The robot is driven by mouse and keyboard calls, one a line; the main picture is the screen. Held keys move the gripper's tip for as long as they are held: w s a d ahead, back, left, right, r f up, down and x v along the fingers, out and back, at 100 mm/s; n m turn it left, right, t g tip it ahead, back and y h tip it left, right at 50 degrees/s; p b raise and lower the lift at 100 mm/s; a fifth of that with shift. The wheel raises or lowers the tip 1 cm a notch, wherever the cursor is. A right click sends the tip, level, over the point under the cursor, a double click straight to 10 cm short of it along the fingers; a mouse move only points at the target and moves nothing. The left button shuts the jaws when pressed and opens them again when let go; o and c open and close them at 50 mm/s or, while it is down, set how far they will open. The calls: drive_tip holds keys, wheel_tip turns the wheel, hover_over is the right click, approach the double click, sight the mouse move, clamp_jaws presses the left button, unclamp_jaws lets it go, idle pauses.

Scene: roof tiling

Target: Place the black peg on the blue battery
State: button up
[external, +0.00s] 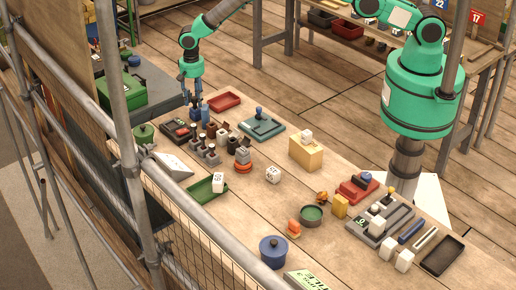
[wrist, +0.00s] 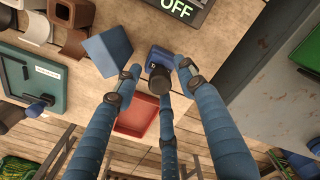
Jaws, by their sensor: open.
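The blue battery (wrist: 160,57) is a small dark-blue block beneath my gripper; it also shows in the external view (external: 196,113). A dark round-topped piece, seemingly the black peg (wrist: 158,80), appears over the battery's near edge, between my fingers. It looks upright, but whether it rests fully on the battery I cannot tell. My three-fingered gripper (wrist: 158,72) is open around it, with the left and right fingertips spread apart. In the external view my gripper (external: 191,101) points down just above the battery.
A lighter blue block (wrist: 107,50) stands close left of my fingers. A red tray (wrist: 136,117) lies beyond. A black panel reading OFF (wrist: 180,10) is at the top. In the external view, several brown-topped grey pieces (external: 210,150) crowd nearby, and a teal board (external: 262,127) lies to the right.

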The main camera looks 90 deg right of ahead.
wheel_tip(320, 180, up, 11)
drive_tip(key=shift+r+b, duration=0.15)
drive_tip(key=shift+b, duration=0.15)
idle(1.0)
drive_tip(key=s+d+r+n, duration=0.1)
drive_tip(key=s+r, duration=0.2)
drive_tip(key=r, duration=0.4)
drive_tip(key=s+r+n+t, duration=0.1)
drive_tip(key=s+r, duration=0.2)
drive_tip(key=r, duration=0.4)
drive_tip(key=s+d+r+n, duration=0.1)
drive_tip(key=s+r, duration=0.2)
drive_tip(key=r, duration=0.4)
drive_tip(key=s+d+r+n+t, duration=0.2)
drive_tip(key=s+r+n, duration=0.2)
drive_tip(key=s+r, duration=1.2)
drive_tip(key=s+d+r+n+t, duration=0.1)
drive_tip(key=s+r+n, duration=0.1)
drive_tip(key=s, duration=0.8)
drive_tip(key=s+r+n, duration=0.1)
drive_tip(key=s+r, duration=0.2)
drive_tip(key=s, duration=0.7)
drive_tip(key=s+f+n, duration=0.1)
drive_tip(key=s+f, duration=0.1)
drive_tip(key=s, duration=0.6)
drive_tip(key=s+d+f+n+t, duration=0.1)
drive_tip(key=s+f+n, duration=0.1)
drive_tip(key=s, duration=0.7)
drive_tip(key=shift+s+n+t, duration=0.3)
